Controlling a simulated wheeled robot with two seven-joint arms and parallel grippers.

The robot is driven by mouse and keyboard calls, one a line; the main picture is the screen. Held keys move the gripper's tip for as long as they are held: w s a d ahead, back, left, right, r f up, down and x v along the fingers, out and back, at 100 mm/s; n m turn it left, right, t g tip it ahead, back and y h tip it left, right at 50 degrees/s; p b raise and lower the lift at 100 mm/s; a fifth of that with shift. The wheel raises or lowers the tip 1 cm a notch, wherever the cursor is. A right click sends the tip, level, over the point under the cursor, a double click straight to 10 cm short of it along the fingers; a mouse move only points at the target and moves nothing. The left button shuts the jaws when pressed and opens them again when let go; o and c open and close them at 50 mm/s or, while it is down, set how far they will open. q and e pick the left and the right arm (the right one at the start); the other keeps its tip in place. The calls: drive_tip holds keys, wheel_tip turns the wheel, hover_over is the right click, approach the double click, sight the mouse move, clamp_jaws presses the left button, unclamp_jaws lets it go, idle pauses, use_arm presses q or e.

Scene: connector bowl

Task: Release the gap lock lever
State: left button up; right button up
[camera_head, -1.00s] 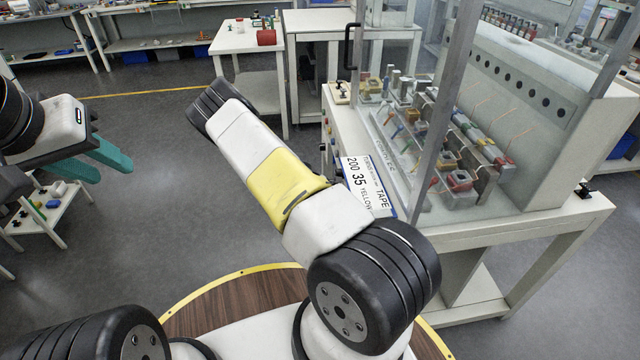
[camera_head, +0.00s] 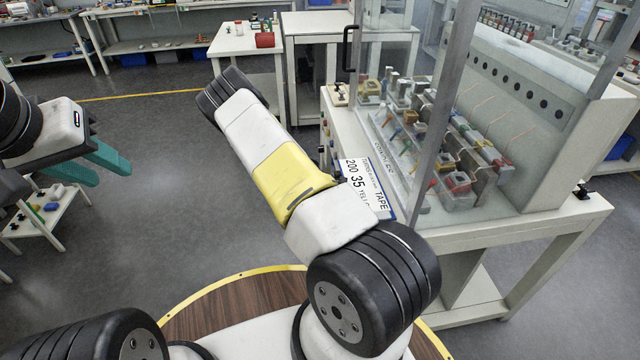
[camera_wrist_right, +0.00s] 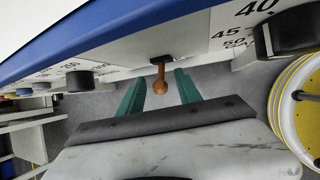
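The lever (camera_wrist_right: 160,80) shows in the right wrist view as a small orange-brown handle with a rounded end, hanging from a dark slot under a pale panel. My right gripper (camera_wrist_right: 160,88) is open, with one teal finger on each side of the lever. I see gaps between the lever and both fingers. In the head view the right gripper is hidden, and only my right arm shows. My left gripper (camera_head: 113,174) is open and empty over the floor at the left, away from the machine.
Dark knobs flank the lever at left (camera_wrist_right: 80,79) and right (camera_wrist_right: 288,32), beside printed scale numbers. A yellow-rimmed reel (camera_wrist_right: 300,105) stands close at the right. In the head view, the machine (camera_head: 550,100) with its clear guard fills the right. A small white side table (camera_head: 50,215) stands at left.

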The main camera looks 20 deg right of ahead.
drive_tip(key=v, duration=0.8)
idle(0.4)
